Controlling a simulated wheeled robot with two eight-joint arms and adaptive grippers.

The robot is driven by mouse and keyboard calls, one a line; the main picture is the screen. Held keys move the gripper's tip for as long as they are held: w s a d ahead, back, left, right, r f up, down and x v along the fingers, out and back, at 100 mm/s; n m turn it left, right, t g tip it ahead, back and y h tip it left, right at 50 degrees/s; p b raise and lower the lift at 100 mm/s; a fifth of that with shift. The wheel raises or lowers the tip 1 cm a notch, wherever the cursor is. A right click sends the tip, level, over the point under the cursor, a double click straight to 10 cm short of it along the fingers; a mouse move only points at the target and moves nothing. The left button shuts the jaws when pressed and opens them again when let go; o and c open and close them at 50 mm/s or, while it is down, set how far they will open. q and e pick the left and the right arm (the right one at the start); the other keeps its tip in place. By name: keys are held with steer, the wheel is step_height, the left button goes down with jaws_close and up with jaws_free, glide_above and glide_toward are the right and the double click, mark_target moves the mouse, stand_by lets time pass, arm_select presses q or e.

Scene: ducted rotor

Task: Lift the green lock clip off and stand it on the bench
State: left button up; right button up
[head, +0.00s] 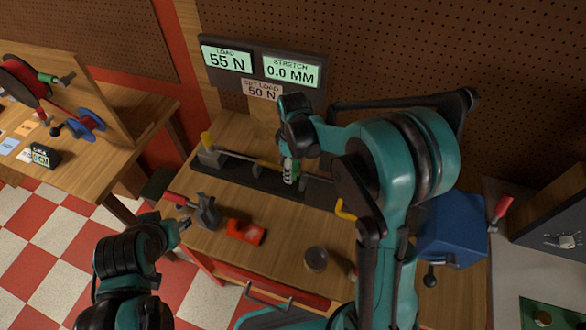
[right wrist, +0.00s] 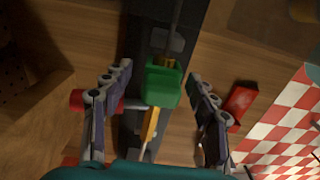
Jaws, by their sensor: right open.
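The green lock clip (right wrist: 163,85) sits on the dark rail fixture (right wrist: 132,70), near the middle of the right wrist view. In the head view a little green of the clip (head: 289,165) shows just below my right gripper (head: 291,150). The right gripper's open fingers (right wrist: 155,110) stand on either side of the clip, apart from it. Its grip area is partly hidden by the arm in the head view. My left gripper (head: 184,225) is low at the bench's left front edge; its jaw opening is too small to tell.
The wooden bench (head: 275,225) holds a red block (head: 245,232), a dark round puck (head: 316,259), a small vise (head: 206,212) and a blue box (head: 452,232). Two displays (head: 291,70) read 55 N and 0.0 MM behind the rail. Bare wood lies around the red block.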

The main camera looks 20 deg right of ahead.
steer(key=c, duration=1.2)
steer(key=shift+r, duration=0.1)
